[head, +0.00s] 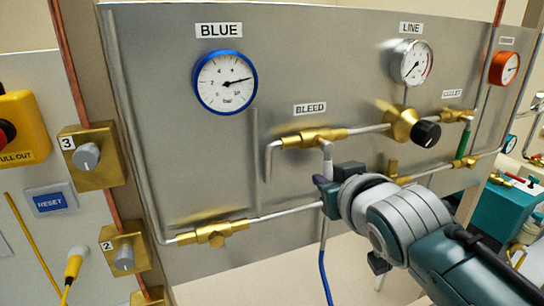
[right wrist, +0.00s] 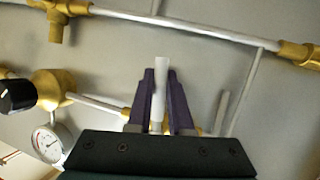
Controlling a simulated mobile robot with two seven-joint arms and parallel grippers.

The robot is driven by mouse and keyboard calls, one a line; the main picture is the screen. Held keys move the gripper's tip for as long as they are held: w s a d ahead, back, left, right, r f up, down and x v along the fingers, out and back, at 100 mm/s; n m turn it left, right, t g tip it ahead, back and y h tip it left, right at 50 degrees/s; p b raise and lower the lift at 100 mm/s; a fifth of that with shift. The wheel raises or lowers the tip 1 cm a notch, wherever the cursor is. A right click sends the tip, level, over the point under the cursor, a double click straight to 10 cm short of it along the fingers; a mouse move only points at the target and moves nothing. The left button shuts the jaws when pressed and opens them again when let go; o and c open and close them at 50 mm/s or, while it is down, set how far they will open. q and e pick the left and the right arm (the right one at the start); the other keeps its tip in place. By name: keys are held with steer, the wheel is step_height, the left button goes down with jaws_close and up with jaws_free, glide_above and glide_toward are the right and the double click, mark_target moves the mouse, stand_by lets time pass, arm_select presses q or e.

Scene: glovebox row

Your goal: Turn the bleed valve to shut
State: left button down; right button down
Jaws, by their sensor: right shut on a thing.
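The brass bleed valve (head: 314,137) is on the grey panel, under the BLEED label (head: 309,108). Its pale lever (head: 326,152) points down, roughly across the pipe. My right gripper (head: 324,184) comes in from the lower right and is shut on the lever. In the right wrist view the lever (right wrist: 160,80) stands between the two purple fingers of my right gripper (right wrist: 160,98), and its free end sticks out past them. The valve body is mostly hidden behind the gripper there. My left gripper is not in view.
The blue gauge (head: 225,82) and line gauge (head: 411,63) are above. A brass regulator with a black knob (head: 426,134) is right of the valve. A lower pipe (head: 285,211) runs behind my gripper. A blue hose (head: 325,275) hangs below it.

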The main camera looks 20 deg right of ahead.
steer(key=shift+a+m+y+p, duration=0.4)
steer(key=shift+a+m+p, duration=0.05)
steer(key=shift+m+p, duration=0.15)
steer(key=c, duration=0.8)
jaws_free()
steer(key=shift+c, duration=0.2)
steer(key=v, duration=1)
